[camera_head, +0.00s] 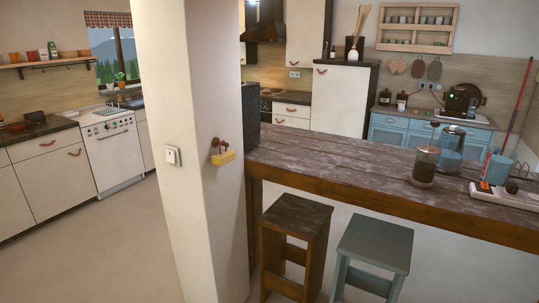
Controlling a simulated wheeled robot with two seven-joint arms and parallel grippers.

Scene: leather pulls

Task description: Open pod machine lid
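A dark machine (462,102), which looks like the pod machine, stands on the blue cabinet (391,131) against the back right wall. It is small and far off, beyond the wooden counter. I cannot tell whether its lid is open or shut. Neither of my grippers is in view.
A white pillar (192,240) stands close in front, left of centre. The long wooden counter (335,165), with a French press (425,168) and a power strip (507,196) on it, crosses to the right edge. A brown stool (298,217) and a blue stool (376,243) stand before it. Floor at left is clear.

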